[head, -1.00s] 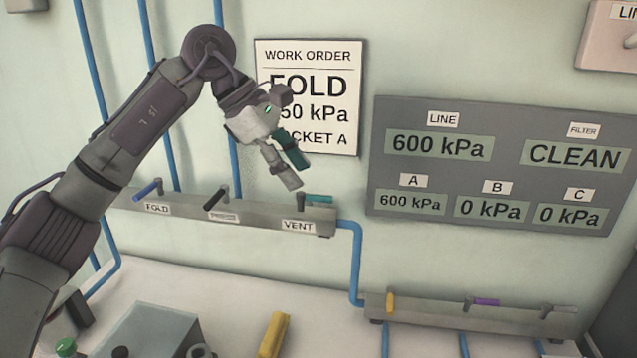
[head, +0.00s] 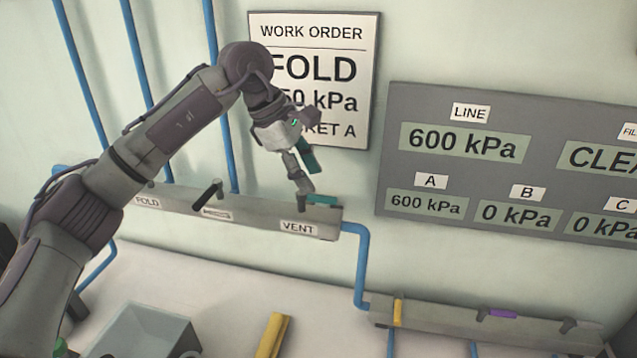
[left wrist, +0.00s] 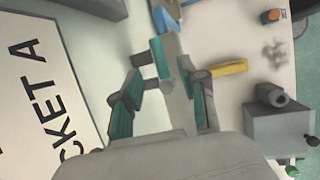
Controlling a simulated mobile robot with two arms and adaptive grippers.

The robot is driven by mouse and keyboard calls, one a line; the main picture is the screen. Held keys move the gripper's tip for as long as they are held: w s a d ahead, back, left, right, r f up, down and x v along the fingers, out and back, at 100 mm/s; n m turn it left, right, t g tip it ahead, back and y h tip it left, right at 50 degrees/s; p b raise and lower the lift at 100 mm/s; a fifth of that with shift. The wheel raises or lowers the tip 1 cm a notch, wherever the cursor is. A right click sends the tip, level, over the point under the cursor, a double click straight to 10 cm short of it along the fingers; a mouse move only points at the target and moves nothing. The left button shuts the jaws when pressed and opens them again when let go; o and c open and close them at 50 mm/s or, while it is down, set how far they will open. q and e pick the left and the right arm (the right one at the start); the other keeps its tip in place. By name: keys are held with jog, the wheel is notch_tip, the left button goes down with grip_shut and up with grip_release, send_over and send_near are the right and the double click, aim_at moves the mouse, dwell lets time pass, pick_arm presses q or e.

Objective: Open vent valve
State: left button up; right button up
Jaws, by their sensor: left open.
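The vent valve is at the right end of the grey manifold bar (head: 240,213), above the VENT label (head: 298,228). Its teal handle (head: 323,200) lies along the bar, pointing right. My left gripper (head: 304,180) is open, pointing down just above the valve; its fingers hide the valve's stem. In the left wrist view, the teal handle (left wrist: 159,57) shows ahead, between the spread fingers of my left gripper (left wrist: 163,78). I cannot tell whether a finger touches it. My right gripper is not in view.
A grey display panel (head: 385,150) reads LINE 600 kPa, A 600 kPa, B 0 kPa. A work order sign (head: 312,33) hangs behind my arm. A lower manifold (head: 445,325) with small levers is at right. A yellow object (head: 273,335) lies on the white table.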

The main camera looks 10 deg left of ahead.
aim_at(322, 196)
pick_arm(q)
jog(key=p+x, duration=0.1)
jog(key=x, duration=0.3)
jog(key=shift+d+f, duration=0.1)
jog(key=shift+f, duration=0.1)
jog(key=shift+w+f, duration=0.1)
jog(key=shift+f, duration=0.1)
grip_shut()
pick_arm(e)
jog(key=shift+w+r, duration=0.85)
